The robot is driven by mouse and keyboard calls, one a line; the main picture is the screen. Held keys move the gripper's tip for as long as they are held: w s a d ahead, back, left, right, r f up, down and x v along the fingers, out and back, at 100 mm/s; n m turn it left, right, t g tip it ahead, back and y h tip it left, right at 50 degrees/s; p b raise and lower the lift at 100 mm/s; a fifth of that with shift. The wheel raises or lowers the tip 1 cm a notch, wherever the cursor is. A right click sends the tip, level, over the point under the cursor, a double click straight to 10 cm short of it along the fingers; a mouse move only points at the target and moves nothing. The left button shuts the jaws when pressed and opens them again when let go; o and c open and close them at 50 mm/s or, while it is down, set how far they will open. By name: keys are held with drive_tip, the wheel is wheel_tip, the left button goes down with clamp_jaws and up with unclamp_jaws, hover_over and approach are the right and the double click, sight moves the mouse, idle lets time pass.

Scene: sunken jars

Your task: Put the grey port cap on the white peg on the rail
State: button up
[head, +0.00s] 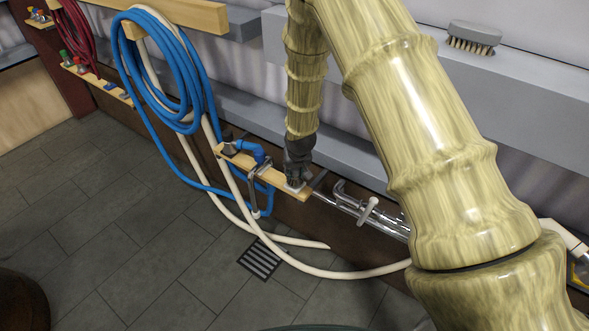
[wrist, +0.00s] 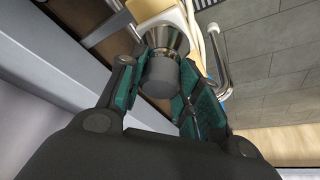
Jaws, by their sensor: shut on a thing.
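My gripper (head: 297,172) is at the right end of the wooden rail (head: 232,156), pointing down. In the wrist view its green-padded fingers (wrist: 160,92) are shut on the grey port cap (wrist: 160,78), a dark grey cylinder. A shiny metal cone-shaped fitting (wrist: 167,40) lies in line just beyond the cap, and I cannot tell whether they are joined. A small pale plate (head: 294,186) shows on the rail below my gripper. I cannot make out the white peg; my gripper may hide it.
A blue-handled fitting (head: 250,150) and a dark piece (head: 227,149) sit on the rail left of my gripper. Metal pipes (head: 345,204) with a white handle (head: 369,210) are to the right. Coiled blue hose (head: 150,80) hangs at left. A brush (head: 474,38) lies on the ledge.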

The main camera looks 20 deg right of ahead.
drive_tip(key=shift+f, duration=0.5)
drive_tip(key=shift+f, duration=0.25)
drive_tip(key=o, duration=1.2)
drive_tip(key=o, duration=0.6)
drive_tip(key=shift+c, duration=0.2)
